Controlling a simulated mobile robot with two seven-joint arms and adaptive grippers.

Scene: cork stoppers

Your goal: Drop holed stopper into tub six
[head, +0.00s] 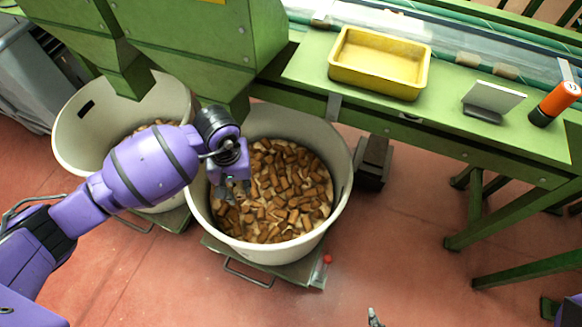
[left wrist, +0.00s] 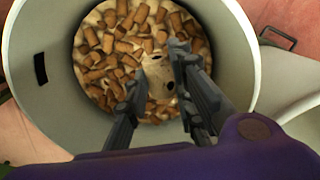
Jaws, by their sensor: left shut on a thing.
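My left gripper (head: 232,188) is shut on the holed stopper (left wrist: 158,72), a pale piece with dark holes between the fingers in the left wrist view. In the head view the gripper hangs over the left part of the right-hand cream tub (head: 343,165), which holds many brown corks. The same gripper (left wrist: 158,78) and the corks below show in the left wrist view. I see no number on either tub. A grey tip (head: 373,318) at the bottom edge seems to be my right gripper; its jaws are mostly out of frame.
A second cream tub (head: 70,130) with corks stands at the left, partly behind my arm. Green chutes (head: 205,45) hang above both tubs. A yellow tray (head: 380,83), a small stand (head: 493,98) and an orange-black cylinder (head: 555,102) are on the green bench (head: 330,65).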

